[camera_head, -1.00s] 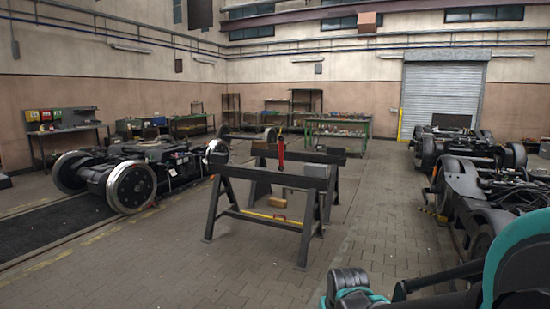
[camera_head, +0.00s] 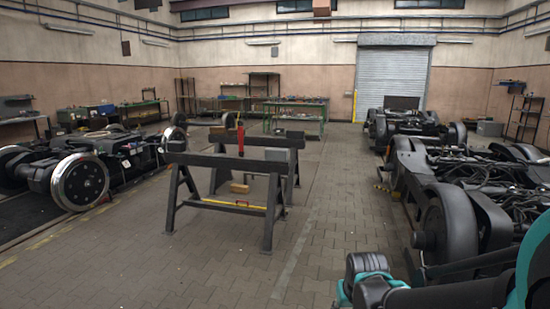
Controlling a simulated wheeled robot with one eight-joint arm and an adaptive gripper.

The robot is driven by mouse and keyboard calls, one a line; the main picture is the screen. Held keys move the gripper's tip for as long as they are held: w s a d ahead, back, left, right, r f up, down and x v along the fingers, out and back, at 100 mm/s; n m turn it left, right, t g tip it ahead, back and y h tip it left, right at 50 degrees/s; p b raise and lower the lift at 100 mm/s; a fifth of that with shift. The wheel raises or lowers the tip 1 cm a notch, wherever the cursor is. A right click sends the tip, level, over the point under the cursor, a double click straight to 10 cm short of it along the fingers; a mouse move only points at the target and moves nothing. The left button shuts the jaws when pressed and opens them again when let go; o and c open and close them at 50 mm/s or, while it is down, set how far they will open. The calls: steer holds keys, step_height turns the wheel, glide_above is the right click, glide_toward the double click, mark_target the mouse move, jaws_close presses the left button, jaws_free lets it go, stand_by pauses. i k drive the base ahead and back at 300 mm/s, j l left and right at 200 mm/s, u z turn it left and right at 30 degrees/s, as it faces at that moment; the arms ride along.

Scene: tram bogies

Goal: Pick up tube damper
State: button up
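A slim red upright cylinder (camera_head: 240,139), which looks like the tube damper, shows at the dark trestle stands in the middle of the room. Its lower end meets the beams; from here I cannot tell whether it rests on the near or the rear one. The near trestle (camera_head: 222,163) is a dark beam on splayed legs with a yellow bar low down. My arm, black and teal, shows at the bottom right, well short of the trestles. My gripper's fingers do not show.
A wheeled bogie (camera_head: 80,180) stands on the left, and more bogies (camera_head: 465,210) line the right. A small tan block (camera_head: 240,187) lies by the trestles. A green workbench (camera_head: 296,112) and a roller shutter (camera_head: 393,85) are behind. The paved floor right of the trestles is clear.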

mark_target(241, 132)
steer(key=i+u, duration=0.15)
steer(key=i, duration=0.5)
steer(key=i+l+u, duration=0.1)
steer(key=i, duration=0.55)
steer(key=i+j+u, duration=0.25)
steer(key=i, duration=0.6)
steer(key=i+u, duration=0.2)
steer(key=i, duration=0.6)
steer(key=i+u, duration=0.25)
steer(key=i, duration=0.6)
steer(key=i+l+u, duration=0.2)
steer(key=i, duration=0.65)
